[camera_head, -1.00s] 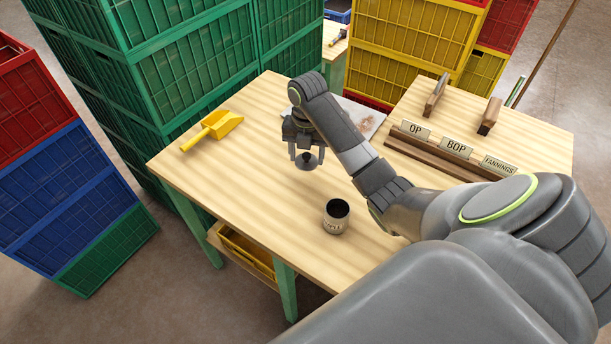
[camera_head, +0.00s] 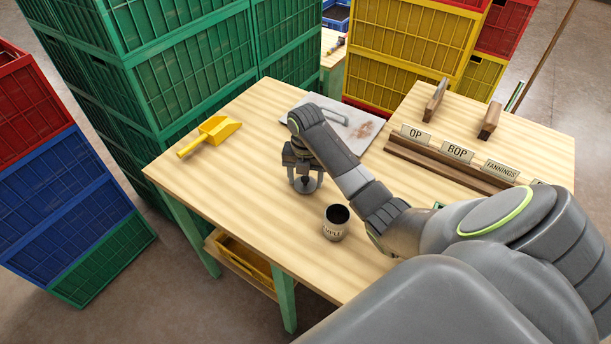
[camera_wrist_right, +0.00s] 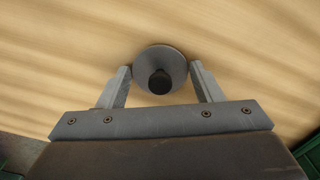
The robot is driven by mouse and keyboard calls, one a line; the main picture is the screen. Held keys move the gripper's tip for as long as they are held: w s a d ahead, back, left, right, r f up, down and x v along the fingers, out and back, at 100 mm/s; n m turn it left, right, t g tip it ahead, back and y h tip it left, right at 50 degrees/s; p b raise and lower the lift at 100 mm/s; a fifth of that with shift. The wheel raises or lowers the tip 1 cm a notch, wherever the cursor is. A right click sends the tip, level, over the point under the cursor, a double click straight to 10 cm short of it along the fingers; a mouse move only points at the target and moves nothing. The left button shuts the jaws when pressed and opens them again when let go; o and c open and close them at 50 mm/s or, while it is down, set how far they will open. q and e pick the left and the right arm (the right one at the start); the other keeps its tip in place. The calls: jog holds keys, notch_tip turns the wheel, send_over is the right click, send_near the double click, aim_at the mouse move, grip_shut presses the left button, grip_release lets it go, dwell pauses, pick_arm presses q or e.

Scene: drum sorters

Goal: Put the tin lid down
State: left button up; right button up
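The tin lid (camera_head: 305,184) is a grey disc with a dark knob, over the left middle of the wooden table (camera_head: 245,215). My right gripper (camera_head: 304,174) points down with the lid between its fingertips. In the right wrist view, the lid (camera_wrist_right: 160,58) faces the camera knob-up. The right gripper's fingers (camera_wrist_right: 160,72) stand apart at opposite sides of its rim, apparently shut on it; the knob is clear of both. I cannot tell whether the lid touches the table. The open tin (camera_head: 334,226) stands upright nearer the camera. My left gripper is not in view.
A yellow scoop (camera_head: 212,133) lies at the table's left. A stained grey board (camera_head: 355,128) lies behind my right arm. A wooden rack (camera_head: 430,160) with labels stands at the right. Stacked green crates (camera_head: 190,60) rise beyond the left edge. Table around the lid is clear.

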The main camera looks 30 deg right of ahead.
jog(key=o, duration=0.4)
jog(key=shift+c, duration=0.2)
jog(key=shift+r, duration=0.35)
notch_tip(320, 180, up, 5)
jog(key=shift+w+f, duration=0.1)
notch_tip(320, 180, up, 7)
jog(key=p, duration=0.7)
jog(key=shift+f, duration=0.15)
